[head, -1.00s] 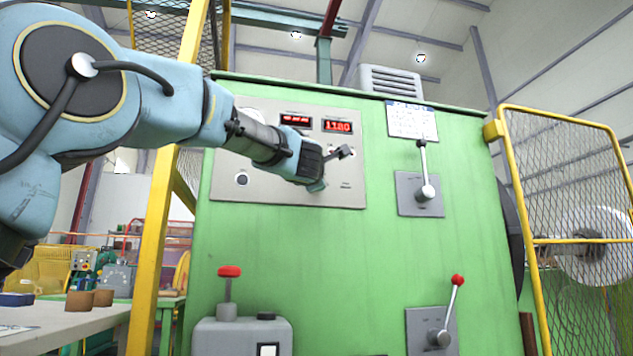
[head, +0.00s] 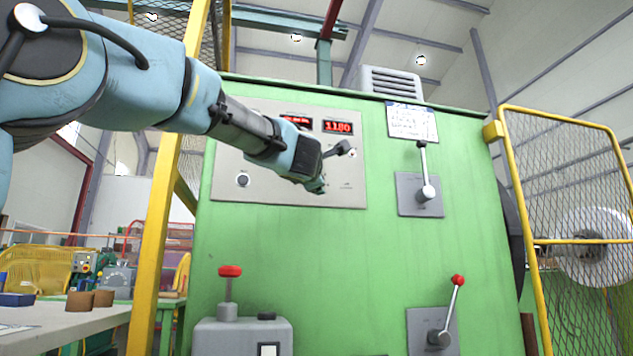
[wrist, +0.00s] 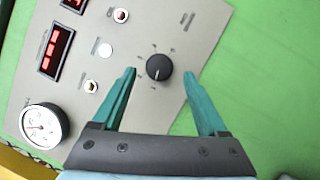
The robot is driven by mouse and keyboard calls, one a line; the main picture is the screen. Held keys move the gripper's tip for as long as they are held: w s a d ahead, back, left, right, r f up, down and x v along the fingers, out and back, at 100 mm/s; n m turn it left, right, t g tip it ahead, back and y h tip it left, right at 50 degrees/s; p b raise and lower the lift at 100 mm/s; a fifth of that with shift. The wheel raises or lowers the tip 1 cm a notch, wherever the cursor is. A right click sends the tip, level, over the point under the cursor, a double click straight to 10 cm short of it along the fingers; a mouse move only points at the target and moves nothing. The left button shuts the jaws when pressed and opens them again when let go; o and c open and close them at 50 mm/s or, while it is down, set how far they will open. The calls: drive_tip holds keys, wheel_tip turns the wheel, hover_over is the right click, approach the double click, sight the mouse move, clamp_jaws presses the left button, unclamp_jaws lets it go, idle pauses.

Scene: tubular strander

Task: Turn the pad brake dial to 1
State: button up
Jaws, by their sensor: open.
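The dial is a round black knob (wrist: 159,67) on the grey control panel, with several small marks around it, too small to read. In the wrist view it sits ahead of my gripper (wrist: 160,80), roughly midway between the two teal fingers. The fingers are spread, with clear gaps on both sides of the knob, and I cannot tell the depth left to it. In the head view my gripper (head: 333,168) is at the right part of the panel (head: 240,198), and my arm hides the knob.
The panel also carries red displays (wrist: 57,50), small buttons (wrist: 105,49) and a white gauge (wrist: 44,126). On the green cabinet (head: 350,260) are a lever (head: 425,180) and a red-knobbed lever (head: 450,305). A yellow post (head: 160,220) stands left, near my arm.

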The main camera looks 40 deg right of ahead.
drive_tip(key=v, duration=0.7)
drive_tip(key=shift+s+a, duration=0.2)
